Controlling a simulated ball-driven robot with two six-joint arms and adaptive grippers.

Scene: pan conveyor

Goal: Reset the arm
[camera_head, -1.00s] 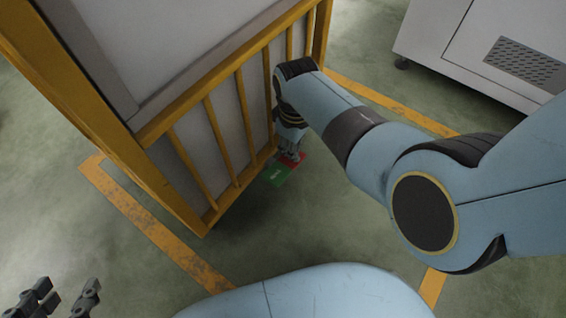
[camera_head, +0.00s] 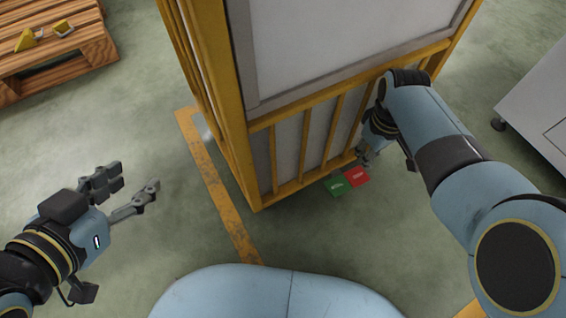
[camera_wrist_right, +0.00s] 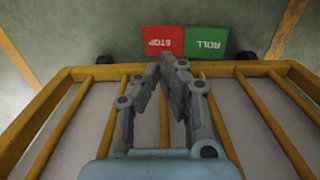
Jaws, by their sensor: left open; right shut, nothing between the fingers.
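My right arm reaches down beside the yellow-railed cabinet (camera_head: 345,60). My right gripper (camera_head: 366,158) is shut and empty, close to the cabinet's lower rail and partly hidden by my wrist. In the right wrist view the shut fingertips (camera_wrist_right: 174,62) appear just below a red STOP pad (camera_wrist_right: 164,40) and a green ROLL pad (camera_wrist_right: 207,41). The red pad (camera_head: 357,177) and green pad (camera_head: 337,185) also show in the head view below that gripper; contact cannot be told. My left gripper (camera_head: 138,185) is open and empty over the floor at the left.
A wooden pallet (camera_head: 60,58) with yellow pieces (camera_head: 26,40) on it stands at the upper left. A grey machine (camera_head: 545,95) stands at the right. A worn orange floor line (camera_head: 222,195) runs between my left gripper and the cabinet. The floor around my left gripper is clear.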

